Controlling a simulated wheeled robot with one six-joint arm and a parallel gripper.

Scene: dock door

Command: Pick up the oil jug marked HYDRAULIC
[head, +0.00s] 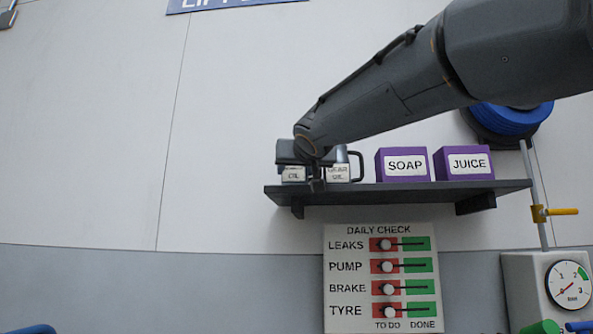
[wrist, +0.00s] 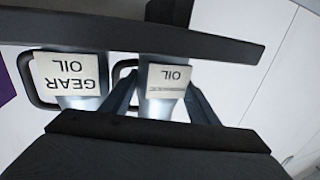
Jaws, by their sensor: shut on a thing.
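My gripper (wrist: 160,102) is shut on a grey jug whose white label (wrist: 169,78) shows upside down in the wrist view. "OIL" is readable on it; the other line is too small to read. In the head view this jug's label (head: 293,175) shows below my gripper (head: 303,160), at the shelf's left end. My gripper and arm hide most of the jug. I cannot tell whether its base touches the shelf. A second jug, marked GEAR OIL (head: 338,173), stands just to its right; in the wrist view it (wrist: 72,80) is on the left.
The dark shelf (head: 400,195) also holds purple boxes marked SOAP (head: 403,165) and JUICE (head: 464,163) farther right. A DAILY CHECK board (head: 380,278) hangs below. A gauge box (head: 550,285) and a pipe are at the right. The wall left of the shelf is clear.

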